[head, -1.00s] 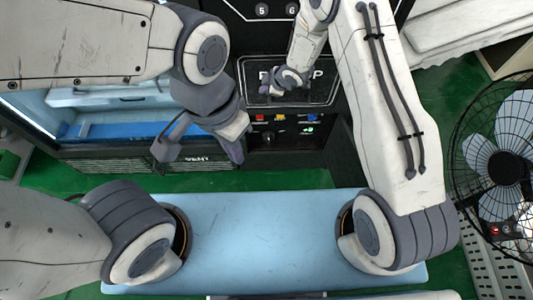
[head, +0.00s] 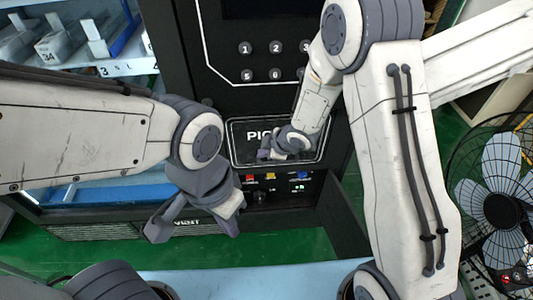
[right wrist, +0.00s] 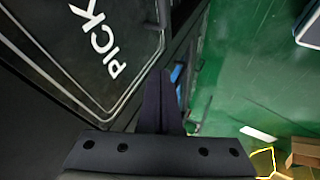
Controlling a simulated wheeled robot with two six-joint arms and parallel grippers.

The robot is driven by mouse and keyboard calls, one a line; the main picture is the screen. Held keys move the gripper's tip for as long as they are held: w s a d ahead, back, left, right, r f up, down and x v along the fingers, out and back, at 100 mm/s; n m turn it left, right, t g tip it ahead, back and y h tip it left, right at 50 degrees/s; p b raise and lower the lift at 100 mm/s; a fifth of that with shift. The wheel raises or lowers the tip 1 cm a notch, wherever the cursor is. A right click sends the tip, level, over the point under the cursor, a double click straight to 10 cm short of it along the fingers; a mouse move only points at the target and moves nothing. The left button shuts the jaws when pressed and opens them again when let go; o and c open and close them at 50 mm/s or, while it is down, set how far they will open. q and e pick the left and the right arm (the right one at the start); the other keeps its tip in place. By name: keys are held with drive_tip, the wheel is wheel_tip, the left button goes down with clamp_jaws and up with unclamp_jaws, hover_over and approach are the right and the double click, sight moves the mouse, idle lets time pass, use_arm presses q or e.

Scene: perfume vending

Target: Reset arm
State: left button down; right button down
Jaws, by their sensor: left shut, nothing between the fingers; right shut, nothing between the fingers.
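My left gripper (head: 160,228) hangs in the lower left of the head view, in front of the machine's lower front. Its dark fingers are shut and empty. My right gripper (head: 266,153) is smaller and higher, in front of the black PICK UP panel (head: 243,150) of the vending machine. It is shut and empty. In the right wrist view the dark fingers (right wrist: 160,98) are together, with the PICK UP panel (right wrist: 85,45) at the left of them. I cannot tell whether the right gripper touches the panel.
Number buttons (head: 276,48) sit above the panel, and small coloured sockets (head: 270,177) below it. A lit display case (head: 95,50) is at left. A black fan (head: 500,205) stands at right. A light blue surface (head: 260,283) lies at the bottom. Green floor (head: 295,243) shows between.

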drive_tip(key=shift+v, duration=1.1)
drive_tip(key=s+r+m+g+h, duration=0.2)
drive_tip(key=s+r+m, duration=0.3)
drive_tip(key=s, duration=0.9)
drive_tip(key=s+d+r+m+g+h, duration=0.1)
drive_tip(key=s+r+m+g, duration=0.2)
drive_tip(key=s+r, duration=0.6)
drive_tip(key=s+m, duration=0.1)
drive_tip(key=s, duration=0.5)
drive_tip(key=shift+d+r+m+g+h, duration=0.15)
drive_tip(key=shift+m+g+h, duration=0.15)
drive_tip(key=shift+m+h, duration=0.1)
drive_tip(key=shift+s+d, duration=0.1)
